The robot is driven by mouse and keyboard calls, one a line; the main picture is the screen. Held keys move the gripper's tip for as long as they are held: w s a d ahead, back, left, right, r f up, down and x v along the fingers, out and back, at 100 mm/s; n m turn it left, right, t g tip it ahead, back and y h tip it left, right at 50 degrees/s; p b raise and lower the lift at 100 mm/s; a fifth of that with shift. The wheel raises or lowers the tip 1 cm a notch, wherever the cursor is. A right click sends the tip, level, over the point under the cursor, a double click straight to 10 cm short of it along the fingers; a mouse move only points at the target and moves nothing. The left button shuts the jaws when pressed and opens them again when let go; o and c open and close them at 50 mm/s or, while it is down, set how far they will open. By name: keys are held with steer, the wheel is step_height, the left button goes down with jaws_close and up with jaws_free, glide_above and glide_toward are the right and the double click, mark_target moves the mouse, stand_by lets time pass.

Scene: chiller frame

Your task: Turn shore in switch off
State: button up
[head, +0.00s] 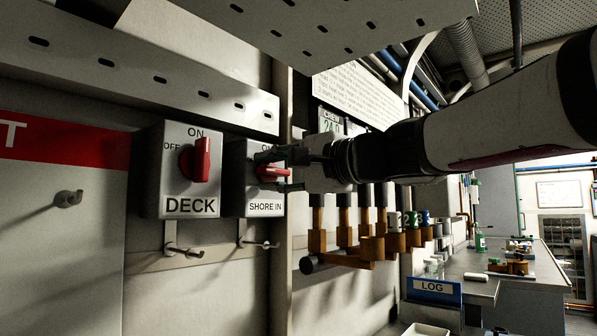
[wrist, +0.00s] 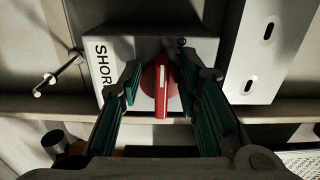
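The SHORE IN switch box (head: 238,190) is on the wall, right of the DECK box. Its red handle (head: 272,173) lies roughly horizontal across the box. In the wrist view the same red handle (wrist: 161,90) stands upright in the picture, with the box's lettering sideways at left. My gripper (head: 272,168) is at the front of this box, partly covering the handle and the upper labels. In the wrist view my gripper (wrist: 160,88) is open, with green-padded fingers on either side of the handle and a visible gap on each side.
The DECK switch (head: 201,160) beside it has its handle upright, toward ON. Hooks (head: 180,251) stick out below the boxes. A perforated metal rail (head: 160,80) runs above.

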steer(key=shift+s+d, duration=0.1)
steer(key=shift+d, duration=0.05)
steer(key=v, duration=1.1)
steer(key=shift+s+d, duration=0.25)
